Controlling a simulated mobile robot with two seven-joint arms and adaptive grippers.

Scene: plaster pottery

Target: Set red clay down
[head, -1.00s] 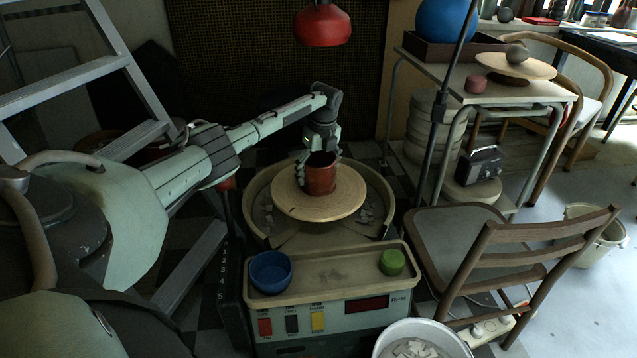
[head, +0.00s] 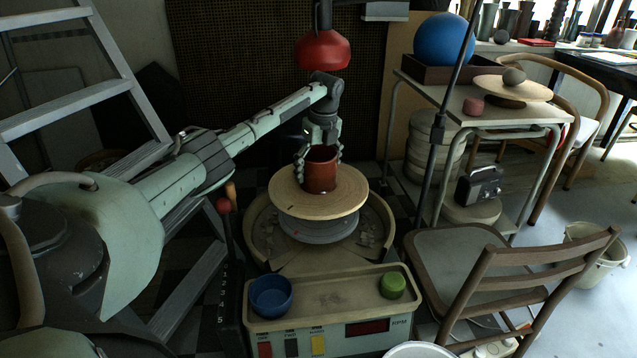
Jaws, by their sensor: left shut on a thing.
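The red-brown clay pot (head: 321,172) is an upright, open-topped cylinder standing on the round wooden disc (head: 286,196). My left gripper (head: 319,160) reaches down from above, with its fingers on both sides of the pot's upper part, shut on it. The fingers and wrist hide part of its rim. A grey round wheel head (head: 318,229) shows under the disc; whether there is a gap between them I cannot tell. My right gripper is not in view.
The wheel's basin (head: 262,232) surrounds the wheel head. A blue bowl (head: 270,298) and green lump (head: 392,285) stand on the front tray. A red lamp (head: 323,52) hangs above my gripper. A chair (head: 480,255) and a metal trolley (head: 450,92) stand to the right.

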